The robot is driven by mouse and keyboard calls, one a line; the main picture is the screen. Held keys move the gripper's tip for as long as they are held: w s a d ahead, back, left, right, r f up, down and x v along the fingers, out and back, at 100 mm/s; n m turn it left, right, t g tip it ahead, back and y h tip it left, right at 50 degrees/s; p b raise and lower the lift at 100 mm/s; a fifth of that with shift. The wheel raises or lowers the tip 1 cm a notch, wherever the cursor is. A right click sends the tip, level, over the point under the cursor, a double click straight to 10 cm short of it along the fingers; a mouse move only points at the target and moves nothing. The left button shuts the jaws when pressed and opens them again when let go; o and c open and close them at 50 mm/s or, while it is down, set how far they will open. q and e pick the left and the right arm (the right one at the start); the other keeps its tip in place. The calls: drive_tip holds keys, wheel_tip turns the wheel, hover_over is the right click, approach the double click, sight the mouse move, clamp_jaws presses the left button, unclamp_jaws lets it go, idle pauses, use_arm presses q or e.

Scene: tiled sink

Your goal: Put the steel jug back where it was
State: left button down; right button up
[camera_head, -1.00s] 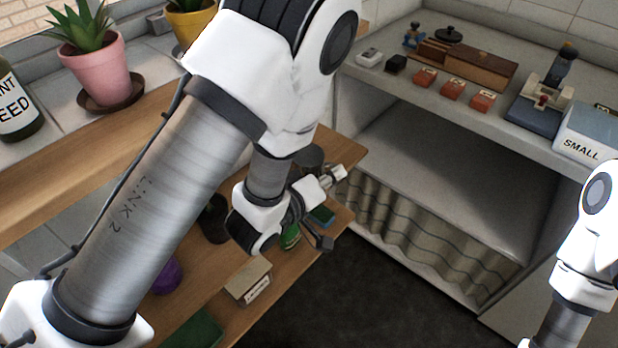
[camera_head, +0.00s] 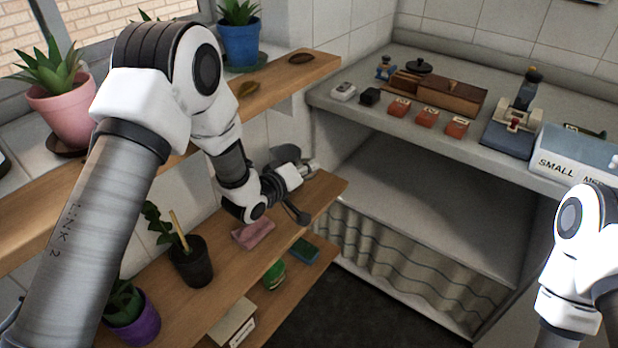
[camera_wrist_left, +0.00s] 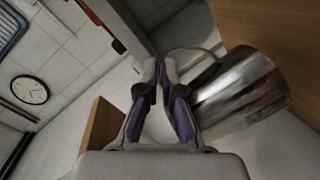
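The steel jug (camera_wrist_left: 245,95) is shiny and lies to the right of my left gripper (camera_wrist_left: 163,68) in the left wrist view. Its curved handle runs to the fingertips, which are closed on it; the exact contact is partly hidden. In the head view my left gripper (camera_head: 308,168) is over the right end of the lower wooden shelf, and part of the grey jug (camera_head: 286,154) shows behind it. I cannot tell whether the jug touches the shelf. My right arm is at the right edge, and its gripper is out of view.
The lower shelf (camera_head: 325,190) carries a pink block (camera_head: 253,234) and a dark plant pot (camera_head: 192,265). A green item (camera_head: 274,275) and blue sponge (camera_head: 304,251) lie lower. The upper shelf (camera_head: 310,66) is above. The right counter (camera_head: 340,107) holds small boxes.

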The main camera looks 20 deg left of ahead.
sight(314, 176)
use_arm(q)
wheel_tip(314, 176, down, 3)
drive_tip(key=shift+f, duration=0.2)
drive_tip(key=shift+s+f, duration=0.1)
drive_tip(key=shift+f, duration=0.05)
drive_tip(key=c, duration=1.3)
unclamp_jaws()
